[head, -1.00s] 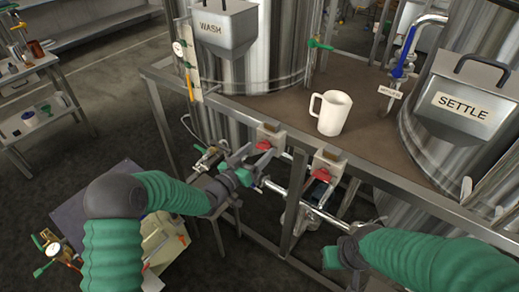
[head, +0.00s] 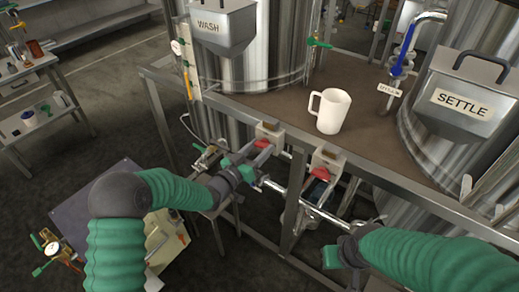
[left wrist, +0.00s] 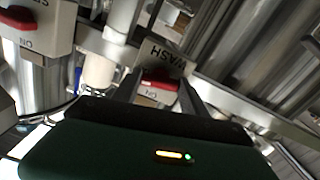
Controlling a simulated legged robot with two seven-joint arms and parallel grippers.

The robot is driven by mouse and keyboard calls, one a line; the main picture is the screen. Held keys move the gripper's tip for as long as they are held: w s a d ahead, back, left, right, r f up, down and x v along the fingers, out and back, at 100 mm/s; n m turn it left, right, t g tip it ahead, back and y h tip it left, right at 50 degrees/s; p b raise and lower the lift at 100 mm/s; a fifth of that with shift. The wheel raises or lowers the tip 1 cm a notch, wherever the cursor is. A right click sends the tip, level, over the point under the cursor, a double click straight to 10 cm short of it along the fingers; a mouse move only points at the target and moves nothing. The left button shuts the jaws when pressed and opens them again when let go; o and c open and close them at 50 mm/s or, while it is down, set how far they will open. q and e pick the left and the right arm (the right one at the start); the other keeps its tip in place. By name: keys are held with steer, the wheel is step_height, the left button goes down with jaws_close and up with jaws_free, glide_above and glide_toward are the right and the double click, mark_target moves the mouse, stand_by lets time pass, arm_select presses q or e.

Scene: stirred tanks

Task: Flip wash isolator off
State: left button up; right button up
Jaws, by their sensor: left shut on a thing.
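The wash isolator is a pale box (head: 269,133) on the frame rail below the deck edge, with a red handle (head: 262,143). In the left wrist view its box (left wrist: 168,57) shows upside down with WASH on it, and the red handle (left wrist: 158,83) lies crosswise above an inverted ON mark. My left gripper (head: 260,153) is at the wash isolator, its fingers on either side of the red handle and shut on it. My right gripper (head: 345,252) is low at the right, away from the isolators; its jaw opening cannot be made out.
A second isolator box (head: 329,157) with a red handle (head: 320,173) sits to the right on the same rail. A white mug (head: 329,111) stands on the brown deck (head: 265,105) near the edge. Steel tanks, the WASH hopper (head: 222,27) and the SETTLE hopper (head: 465,100) stand behind.

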arm_select(q)
steer(key=shift+f+m+b, duration=0.4)
steer(key=shift+m+b, duration=0.2)
steer(key=shift+b, duration=0.1)
steer(key=shift+r+m+b, duration=0.1)
steer(key=shift+m+b, duration=0.25)
steer(key=shift+m, duration=0.15)
steer(key=shift+r, duration=0.25)
arm_select(e)
steer(key=x, duration=0.2)
steer(key=shift+s+f, duration=0.2)
steer(key=shift+f, duration=0.3)
arm_select(q)
steer(key=o, duration=1.4)
steer(key=v, duration=1.7)
steer(key=shift+w, duration=0.1)
arm_select(e)
steer(key=shift+f, duration=0.15)
